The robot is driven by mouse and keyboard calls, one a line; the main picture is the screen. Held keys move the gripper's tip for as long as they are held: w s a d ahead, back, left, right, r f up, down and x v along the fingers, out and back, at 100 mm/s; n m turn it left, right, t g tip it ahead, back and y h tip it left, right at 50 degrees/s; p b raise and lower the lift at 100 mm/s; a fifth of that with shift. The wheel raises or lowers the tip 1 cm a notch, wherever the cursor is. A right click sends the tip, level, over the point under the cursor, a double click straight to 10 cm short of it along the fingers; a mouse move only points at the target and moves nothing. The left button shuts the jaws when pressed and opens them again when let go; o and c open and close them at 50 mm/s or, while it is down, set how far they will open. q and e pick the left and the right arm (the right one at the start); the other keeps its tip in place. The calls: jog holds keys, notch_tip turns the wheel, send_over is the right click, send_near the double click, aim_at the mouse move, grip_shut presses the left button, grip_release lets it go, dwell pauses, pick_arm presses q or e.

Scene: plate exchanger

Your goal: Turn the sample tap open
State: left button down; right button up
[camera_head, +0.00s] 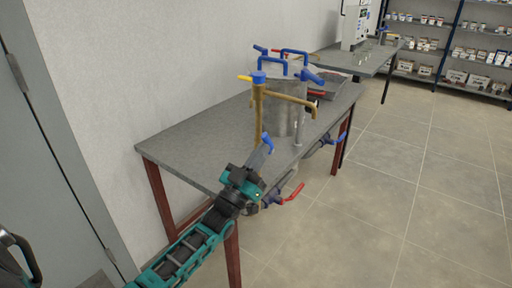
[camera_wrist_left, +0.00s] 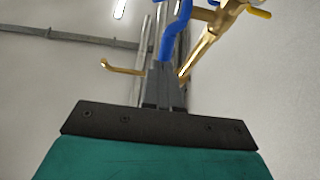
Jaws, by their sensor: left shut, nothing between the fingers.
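A brass pipe assembly (camera_head: 259,108) with a blue cap stands at the front of the metal plate unit (camera_head: 287,115) on the table. A small blue lever (camera_head: 268,142) sits low on its right side; I take it to be the sample tap's handle. In the left wrist view the blue lever (camera_wrist_left: 174,32) rises just beyond my fingertips, beside the brass pipe (camera_wrist_left: 205,48). My left gripper (camera_head: 262,152) is shut and empty, its tips close to the lever; I cannot tell whether they touch. The tap's body is partly hidden. My right gripper is not in view.
Other blue handles (camera_head: 294,52) top the unit, and a red-handled valve (camera_head: 290,194) hangs below the table's front edge. The grey tabletop (camera_head: 190,140) is bare at left. A second table (camera_head: 355,60) and shelves (camera_head: 430,45) stand behind. The tiled floor at right is clear.

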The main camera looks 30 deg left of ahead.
aim_at(267, 139)
pick_arm(q)
jog(key=w+r+g+p, duration=0.2)
jog(key=p, duration=0.3)
jog(key=shift+r+p, duration=0.3)
jog(key=shift+r, duration=0.05)
jog(key=shift+w+d+r, duration=0.1)
jog(key=shift+w+r, duration=0.1)
jog(key=shift+w, duration=0.1)
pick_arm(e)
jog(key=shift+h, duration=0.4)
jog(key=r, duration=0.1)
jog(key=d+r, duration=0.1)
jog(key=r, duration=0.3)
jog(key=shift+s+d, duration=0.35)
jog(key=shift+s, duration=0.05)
pick_arm(q)
jog(key=shift+w+r+y, duration=0.1)
jog(key=shift+r+y, duration=0.2)
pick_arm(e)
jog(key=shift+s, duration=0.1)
